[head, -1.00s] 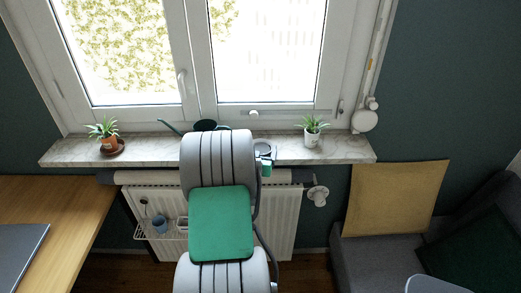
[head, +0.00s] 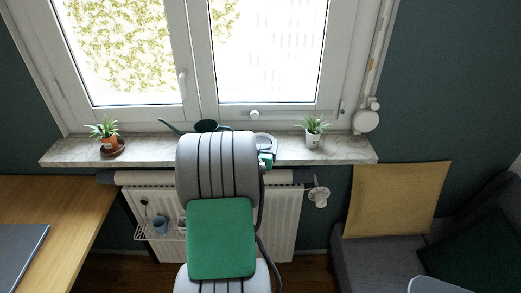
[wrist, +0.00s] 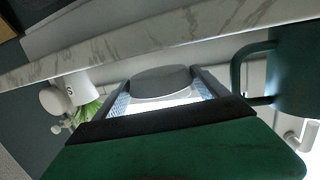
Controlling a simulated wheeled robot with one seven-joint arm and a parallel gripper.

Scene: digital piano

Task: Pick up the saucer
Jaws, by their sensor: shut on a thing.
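The saucer (head: 265,140) is a pale grey round piece, seen at the window sill just right of my arm in the head view. In the wrist view the saucer (wrist: 162,80) shows as a grey disc with a light rim between my two fingers. My gripper (head: 267,157) is mostly hidden by my arm in the head view. In the wrist view my gripper (wrist: 165,88) is shut on the saucer, with a finger at each side. I cannot tell whether the saucer touches the sill.
The marble sill (head: 345,154) carries a white-potted plant (head: 313,132) close on the right. A dark green watering can (head: 205,126) stands on the left, partly behind my arm. A plant in an orange pot (head: 110,142) stands on a brown dish farther left. A radiator (head: 285,215) is below.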

